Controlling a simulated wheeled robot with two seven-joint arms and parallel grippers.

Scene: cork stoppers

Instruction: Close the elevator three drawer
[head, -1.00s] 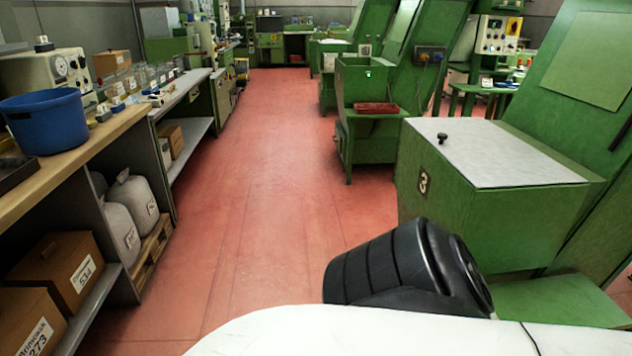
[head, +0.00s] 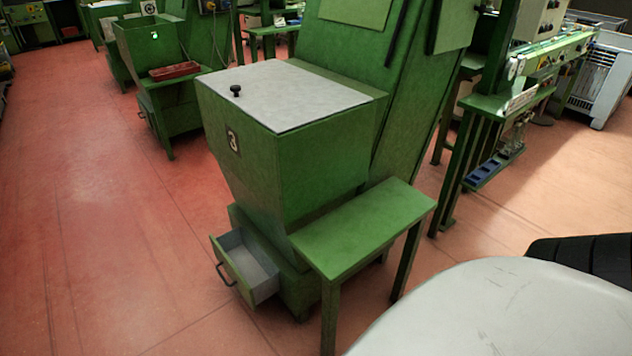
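The green elevator marked 3 (head: 318,165) stands in the middle of the head view, with a light grey lid and a black knob on top. Low on its left side, its drawer (head: 218,263) is pulled open. The drawer has a green front with a dark handle (head: 226,274) and a pale grey, empty-looking inside. Neither of my grippers is in view, so whether they are open or shut does not show.
A green side table (head: 364,227) stands against the elevator's front right. Red floor (head: 130,240) is clear left of the drawer. Another green machine with a red tray (head: 174,70) is behind. Workbenches (head: 510,100) stand at the right.

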